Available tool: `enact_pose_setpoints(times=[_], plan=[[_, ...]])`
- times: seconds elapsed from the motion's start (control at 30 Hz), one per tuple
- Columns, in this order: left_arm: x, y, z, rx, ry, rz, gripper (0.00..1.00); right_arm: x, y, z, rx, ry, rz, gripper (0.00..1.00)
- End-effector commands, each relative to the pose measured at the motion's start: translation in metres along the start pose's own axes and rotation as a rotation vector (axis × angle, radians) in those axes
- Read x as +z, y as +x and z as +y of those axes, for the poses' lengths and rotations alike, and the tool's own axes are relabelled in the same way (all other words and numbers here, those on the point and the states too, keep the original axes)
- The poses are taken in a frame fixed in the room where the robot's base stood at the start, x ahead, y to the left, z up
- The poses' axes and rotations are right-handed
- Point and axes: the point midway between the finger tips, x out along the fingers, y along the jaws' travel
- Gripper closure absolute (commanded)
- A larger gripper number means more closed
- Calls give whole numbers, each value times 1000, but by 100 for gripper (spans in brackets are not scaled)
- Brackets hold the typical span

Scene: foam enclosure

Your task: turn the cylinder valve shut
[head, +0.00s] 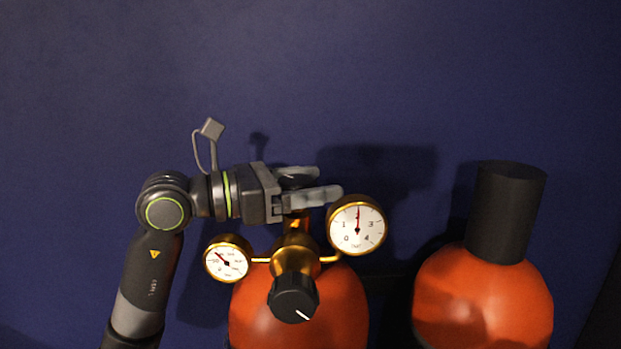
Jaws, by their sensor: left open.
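An orange cylinder (340,310) stands at the bottom middle with a brass regulator (295,255) on top. The regulator carries a small gauge (228,259) on the left, a larger gauge (357,226) on the right and a black knob (293,298) with a white mark in front. My left gripper (325,185) comes in from the left, level, with its jaws open just above the regulator. Its fingers point right and hide the top of the brass neck. I cannot make out a valve handwheel there, or whether the fingers touch anything. My right gripper is not in view.
A second orange cylinder (480,300) with a black cap (507,210) stands at the right. A dark blue wall (300,70) lies close behind. The space above the gripper is free. The gauges stick out on both sides below the gripper.

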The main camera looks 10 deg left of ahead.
Motion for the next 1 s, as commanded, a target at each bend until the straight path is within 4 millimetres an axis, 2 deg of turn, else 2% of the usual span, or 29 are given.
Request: enact_pose_setpoints(times=[0.27, 0.63, 1.0], plan=[[0, 1, 0, 0, 0, 0, 30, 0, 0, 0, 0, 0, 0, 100], [0, 1, 0, 0, 0, 0, 74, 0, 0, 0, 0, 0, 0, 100], [-3, 1, -1, -67, 0, 0, 74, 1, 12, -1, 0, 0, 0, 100]])
